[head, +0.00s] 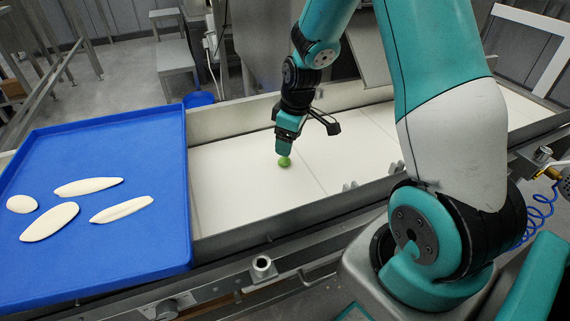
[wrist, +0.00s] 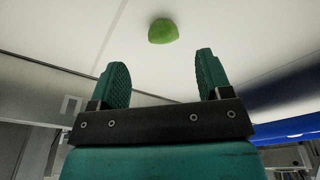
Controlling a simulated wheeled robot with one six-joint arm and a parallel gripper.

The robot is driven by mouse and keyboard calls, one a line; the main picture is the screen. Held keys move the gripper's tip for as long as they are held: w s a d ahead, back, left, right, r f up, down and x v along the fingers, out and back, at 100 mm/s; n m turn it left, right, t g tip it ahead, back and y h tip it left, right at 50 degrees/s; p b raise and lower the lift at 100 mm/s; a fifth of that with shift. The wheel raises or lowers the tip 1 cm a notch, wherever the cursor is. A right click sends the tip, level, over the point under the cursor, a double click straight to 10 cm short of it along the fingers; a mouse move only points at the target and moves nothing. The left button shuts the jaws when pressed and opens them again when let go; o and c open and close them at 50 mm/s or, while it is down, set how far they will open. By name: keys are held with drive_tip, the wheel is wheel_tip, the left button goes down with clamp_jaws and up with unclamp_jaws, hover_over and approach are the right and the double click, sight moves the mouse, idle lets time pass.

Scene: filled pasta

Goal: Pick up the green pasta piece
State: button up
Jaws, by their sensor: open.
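The green pasta piece (head: 284,162) is small and rounded and lies on the white conveyor belt, just below my gripper (head: 285,150) in the head view. In the wrist view the green pasta piece (wrist: 163,31) lies beyond the two fingertips, roughly centred between them. My gripper (wrist: 160,72) is open, with its two teal ridged fingers apart and nothing between them. In the head view the fingers are small, so their exact distance from the piece is hard to tell.
A blue tray (head: 100,153) with several pale dough pieces stands left of the belt (head: 231,194). Metal rails (head: 330,212) border the belt. The belt around the green piece is clear. A blue bucket (head: 199,99) stands behind.

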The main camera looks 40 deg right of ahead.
sight(284, 161)
drive_tip(key=shift+w+a+f+b, duration=0.1)
drive_tip(key=shift+a+f+b, duration=0.05)
drive_tip(key=shift+f, duration=0.9)
drive_tip(key=shift+w+a+f+b, duration=0.1)
drive_tip(key=shift+f+b, duration=0.1)
drive_tip(key=shift+f, duration=0.8)
drive_tip(key=shift+w+a+f+b, duration=0.1)
drive_tip(key=shift+a+f+b, duration=0.05)
drive_tip(key=shift+f, duration=0.9)
drive_tip(key=c, duration=1)
